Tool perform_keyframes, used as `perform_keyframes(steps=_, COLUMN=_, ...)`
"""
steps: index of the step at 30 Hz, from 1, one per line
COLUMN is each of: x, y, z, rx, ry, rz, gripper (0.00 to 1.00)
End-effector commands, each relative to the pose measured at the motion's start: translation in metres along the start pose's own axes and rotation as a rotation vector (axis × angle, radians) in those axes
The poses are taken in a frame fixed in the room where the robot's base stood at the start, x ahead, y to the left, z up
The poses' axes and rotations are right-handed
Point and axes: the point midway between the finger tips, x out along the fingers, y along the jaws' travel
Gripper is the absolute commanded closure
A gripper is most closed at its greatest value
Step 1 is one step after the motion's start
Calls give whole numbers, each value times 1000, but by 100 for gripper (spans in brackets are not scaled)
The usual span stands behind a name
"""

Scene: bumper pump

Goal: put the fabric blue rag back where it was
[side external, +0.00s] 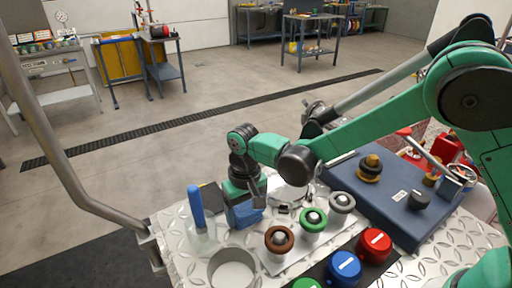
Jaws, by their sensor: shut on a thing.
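The blue fabric rag (243,216) is a small bunched piece low at the near left part of the metal-plated work surface (180,262). My gripper (246,201) points down over the rag and is shut on it. The gripper's body hides the rag's upper part. I cannot tell whether the rag's underside touches the plate.
A blue-handled tool (197,208) stands upright just left of the rag. A round opening (232,268) lies in front. Brown (279,240), green (313,220) and grey (341,203) knobs stand to the right, near red (374,244) and blue (344,267) buttons. A blue-grey panel (345,181) lies behind.

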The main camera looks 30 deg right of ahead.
Motion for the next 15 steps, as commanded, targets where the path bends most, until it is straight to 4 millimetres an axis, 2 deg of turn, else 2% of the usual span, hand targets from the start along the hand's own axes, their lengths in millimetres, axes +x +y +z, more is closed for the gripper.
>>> perform_keyframes(steps=4, x=3, y=0, z=0, rx=0, ry=0, rz=0, gripper=74)
perform_keyframes(steps=5, x=3, y=0, z=0, rx=0, ry=0, rz=0, gripper=19)
perform_keyframes(steps=7, x=3, y=0, z=0, rx=0, ry=0, rz=0, gripper=0)
perform_keyframes(steps=15, x=1, y=0, z=0, rx=0, ry=0, rz=0, gripper=0)
